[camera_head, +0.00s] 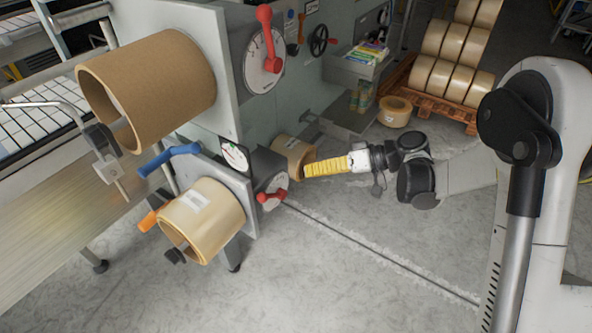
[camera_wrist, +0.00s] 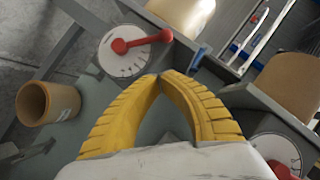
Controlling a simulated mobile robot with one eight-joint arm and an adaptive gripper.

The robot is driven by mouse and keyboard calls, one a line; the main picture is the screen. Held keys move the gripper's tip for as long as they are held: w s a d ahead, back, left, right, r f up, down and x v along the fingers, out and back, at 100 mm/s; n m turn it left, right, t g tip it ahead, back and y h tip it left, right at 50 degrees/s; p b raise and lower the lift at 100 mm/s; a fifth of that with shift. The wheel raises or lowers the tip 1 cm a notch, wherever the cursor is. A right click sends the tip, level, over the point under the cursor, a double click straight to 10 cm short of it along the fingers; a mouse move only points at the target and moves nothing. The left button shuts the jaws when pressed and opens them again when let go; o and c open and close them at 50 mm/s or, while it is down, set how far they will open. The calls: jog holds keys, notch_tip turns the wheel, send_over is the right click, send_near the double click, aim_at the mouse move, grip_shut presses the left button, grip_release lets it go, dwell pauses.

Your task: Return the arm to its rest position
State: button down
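My gripper (camera_head: 306,171) is at the middle of the head view, its yellow ribbed fingers pointing left toward the packing machine. The gripper holds nothing. My arm reaches in from the right side of the head view, low in front of the machine. The fingertips overlap the edge of a tape roll (camera_head: 288,153) in the head view; I cannot tell how far apart they are.
The machine carries a large brown roll (camera_head: 160,85), a smaller tape roll (camera_head: 207,225), an upper dial with a red lever (camera_head: 268,45) and a lower red-handled dial (camera_head: 272,192). A loose roll (camera_head: 395,113) and a loaded pallet (camera_head: 428,103) stand behind. The front floor is clear.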

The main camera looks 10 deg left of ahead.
jog(key=w+d+r+t+y, duration=0.1)
jog(key=w+d+r+t, duration=0.2)
jog(key=r, duration=0.5)
jog(key=w+r+m+t, duration=0.1)
jog(key=w+r+t, duration=0.1)
jog(key=r+t, duration=0.45)
jog(key=w+d+r+t+y, duration=0.1)
jog(key=w+d+r+t, duration=0.15)
jog(key=r, duration=0.75)
jog(key=d+r+m+t+h, duration=0.4)
jog(key=d+h, duration=0.1)
jog(key=d, duration=0.2)
jog(key=d+r+m+t+h, duration=0.35)
jog(key=d+h, duration=0.25)
jog(key=d, duration=0.2)
jog(key=s+d+f+m+g+h, duration=0.3)
jog(key=s+d+f+g+h, duration=0.35)
jog(key=s+d+f, duration=0.45)
jog(key=s+a+f+n+g+y, duration=0.1)
jog(key=s+a+f+g, duration=0.1)
jog(key=s+f, duration=0.3)
jog(key=s+a+f+n+g+y, duration=0.1)
jog(key=s+a+f+g, duration=0.2)
jog(key=s+f, duration=0.3)
jog(key=s, duration=0.5)
jog(key=shift+s+n+g, duration=0.3)
jog(key=shift+s+n, duration=0.05)
jog(key=shift+s, duration=0.05)
